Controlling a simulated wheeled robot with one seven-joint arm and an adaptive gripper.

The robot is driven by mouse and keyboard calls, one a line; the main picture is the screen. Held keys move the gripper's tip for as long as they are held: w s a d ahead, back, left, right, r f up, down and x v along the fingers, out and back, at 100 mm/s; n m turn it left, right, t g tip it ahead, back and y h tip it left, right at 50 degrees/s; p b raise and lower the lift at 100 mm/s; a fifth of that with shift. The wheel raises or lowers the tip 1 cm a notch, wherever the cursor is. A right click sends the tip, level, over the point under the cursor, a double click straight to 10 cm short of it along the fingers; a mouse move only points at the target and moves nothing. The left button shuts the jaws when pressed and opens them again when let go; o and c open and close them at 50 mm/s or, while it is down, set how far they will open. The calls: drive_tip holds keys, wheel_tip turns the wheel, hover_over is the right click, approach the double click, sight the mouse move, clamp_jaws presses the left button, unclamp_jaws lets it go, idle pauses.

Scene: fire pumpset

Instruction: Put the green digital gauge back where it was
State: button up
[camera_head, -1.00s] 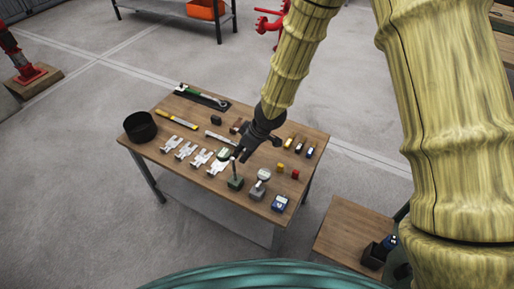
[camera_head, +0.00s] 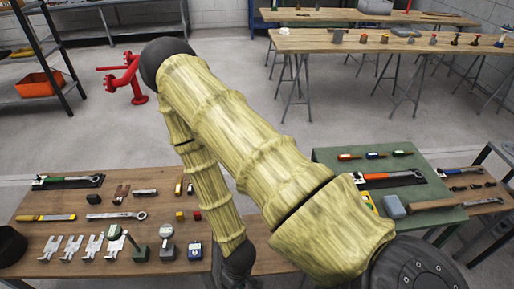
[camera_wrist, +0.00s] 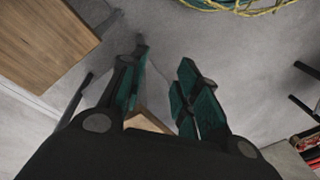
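A small green round-faced object (camera_head: 115,232), which looks like the green digital gauge, lies at the front of the left wooden table (camera_head: 40,262), by a row of silver brackets.
A grey-headed stand (camera_head: 167,240) and a blue gauge (camera_head: 194,251) stand near the table's front. A green-topped table (camera_head: 330,160) with tools is on the right. Long tables (camera_head: 310,40) stand at the back. A coiled green-yellow hose (camera_wrist: 235,5) lies on the floor.

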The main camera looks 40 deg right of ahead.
drive_tip(key=s+d+m+h, duration=0.1)
drive_tip(key=s+d, duration=0.3)
drive_tip(key=s, duration=0.2)
drive_tip(key=shift+s+d+f+g+h, duration=0.3)
drive_tip(key=shift+f, duration=0.15)
drive_tip(key=shift+f, duration=0.1)
idle(0.7)
